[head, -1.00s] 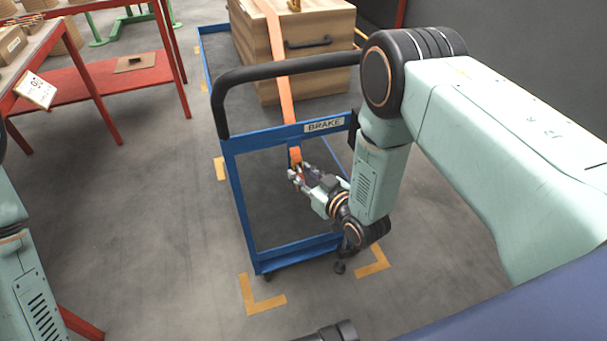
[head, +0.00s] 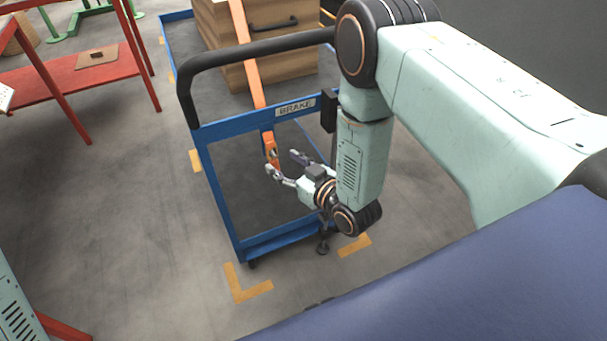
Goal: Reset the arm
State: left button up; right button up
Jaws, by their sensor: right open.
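My right arm (head: 365,160) comes in from the right and bends down in front of the blue cart. My right gripper (head: 280,164) is open, its fingers pointing left and up, close to the lower end of an orange strap (head: 254,75). I see nothing between the fingers. Whether a finger touches the strap end, I cannot tell. Of my left arm only a pale green link (head: 14,310) shows at the lower left corner; the left gripper is out of view.
The blue cart (head: 225,203) has a black handle (head: 250,50) and a BRAKE label. A wooden crate (head: 215,38) stands on its far end under the strap. A red table (head: 70,75) stands at the left. Yellow corner marks (head: 238,290) lie on the clear grey floor.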

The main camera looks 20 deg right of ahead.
jog(key=v, duration=0.9)
jog(key=s+d+f+m+g+h, duration=0.1)
jog(key=s+f+m+g+h, duration=0.1)
jog(key=s+f+g, duration=0.65)
jog(key=s+d+f+m+g+h, duration=0.1)
jog(key=s+g, duration=0.5)
jog(key=s, duration=1.3)
jog(key=shift+s+f+m+h, duration=0.2)
jog(key=shift+f+m+h, duration=0.2)
jog(key=shift+f+h, duration=0.4)
jog(key=shift+d+g, duration=0.1)
jog(key=shift+g, duration=0.15)
jog(key=shift+r, duration=0.2)
